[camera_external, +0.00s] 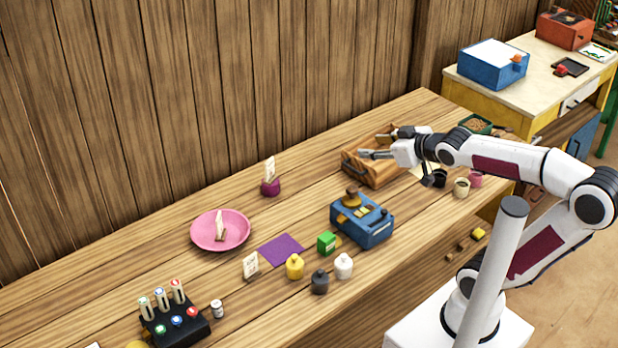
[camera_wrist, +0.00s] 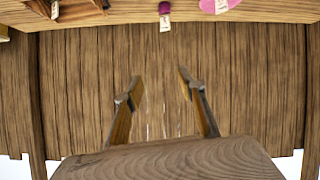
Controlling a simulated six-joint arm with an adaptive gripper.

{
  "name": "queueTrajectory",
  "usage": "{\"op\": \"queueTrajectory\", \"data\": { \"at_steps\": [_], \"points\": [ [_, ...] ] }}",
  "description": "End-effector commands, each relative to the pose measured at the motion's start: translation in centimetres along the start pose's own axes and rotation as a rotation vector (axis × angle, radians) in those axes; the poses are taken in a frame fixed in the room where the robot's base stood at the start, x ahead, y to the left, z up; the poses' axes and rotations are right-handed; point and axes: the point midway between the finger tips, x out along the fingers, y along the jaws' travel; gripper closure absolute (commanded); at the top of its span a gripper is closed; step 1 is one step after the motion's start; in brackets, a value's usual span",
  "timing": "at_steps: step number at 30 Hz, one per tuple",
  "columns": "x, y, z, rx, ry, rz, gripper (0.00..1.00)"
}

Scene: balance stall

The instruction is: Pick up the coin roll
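My gripper (camera_external: 364,154) is above the wooden tray (camera_external: 352,172) at the back of the stall table in the external view. In the wrist view, my gripper's two fingers (camera_wrist: 160,84) are spread apart with nothing between them. I cannot clearly tell which thing is the coin roll. A small white cylinder with a dark band (camera_external: 217,309) stands beside a black rack (camera_external: 186,332) at the front left, far from my gripper. The rack holds several upright pale tubes and coloured knobs.
A pink plate (camera_external: 236,240), a purple card holder (camera_external: 270,188), a purple mat (camera_external: 281,250), a blue box-shaped device (camera_external: 373,230), a green box (camera_external: 326,243) and several small weights are spread across the table. A plank wall stands behind. Bare wood shows at the back left.

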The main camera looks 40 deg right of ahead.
Motion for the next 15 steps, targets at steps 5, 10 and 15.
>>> {"op": "queueTrajectory", "data": {
  "at_steps": [5,10,15],
  "points": [
    [2.8,-1.4,-3.6,-0.062,0.106,-0.035,0.6],
    [5.3,-3.5,-6.3,-0.116,0.196,-0.083,0.6],
    [7.7,-6.1,-8.1,-0.162,0.266,-0.142,0.6]
  ]
}}
